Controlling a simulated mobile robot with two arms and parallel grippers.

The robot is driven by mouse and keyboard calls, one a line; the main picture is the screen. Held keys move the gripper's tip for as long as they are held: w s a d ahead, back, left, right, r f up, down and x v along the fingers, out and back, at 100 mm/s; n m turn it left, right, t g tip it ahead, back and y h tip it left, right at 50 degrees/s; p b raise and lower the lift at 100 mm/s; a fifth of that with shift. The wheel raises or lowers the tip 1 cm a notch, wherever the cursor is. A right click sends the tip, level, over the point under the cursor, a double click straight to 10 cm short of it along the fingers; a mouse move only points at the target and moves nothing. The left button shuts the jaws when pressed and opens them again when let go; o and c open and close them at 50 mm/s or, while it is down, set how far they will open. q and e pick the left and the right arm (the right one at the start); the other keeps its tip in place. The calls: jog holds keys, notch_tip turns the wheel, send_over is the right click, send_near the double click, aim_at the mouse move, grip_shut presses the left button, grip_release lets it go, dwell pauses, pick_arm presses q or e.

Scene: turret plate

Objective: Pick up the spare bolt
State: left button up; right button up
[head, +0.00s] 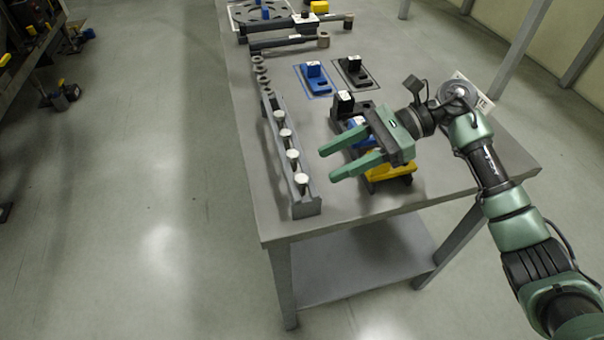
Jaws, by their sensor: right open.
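A narrow grey rack (306,208) runs along the left side of the table. Several bolts with round white heads stand upright in it, the nearest bolt (302,179) close to the rack's front end. I cannot tell which of them is the spare bolt. My right gripper (328,164) reaches in from the right. Its two green fingers are apart with nothing between them, and they point left toward the nearer bolts, just right of the rack. My left gripper is not in view.
Yellow (402,177), blue and black blocks lie partly hidden under my right gripper. A blue fixture (315,76) and a black fixture (355,69) sit in outlined spots farther back. Grey rings (260,70) line the left edge. The grey table's (290,229) front-left corner is clear.

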aim_at(301, 178)
jog(key=p+x, duration=0.2)
jog(key=x, duration=0.2)
jog(key=shift+s+a+f, duration=0.1)
jog(key=shift+a+f, duration=0.1)
jog(key=shift+a, duration=0.1)
jog(key=shift+a+f+p, duration=0.15)
jog(key=shift+a+p, duration=0.15)
jog(key=shift+s+f, duration=0.1)
grip_shut()
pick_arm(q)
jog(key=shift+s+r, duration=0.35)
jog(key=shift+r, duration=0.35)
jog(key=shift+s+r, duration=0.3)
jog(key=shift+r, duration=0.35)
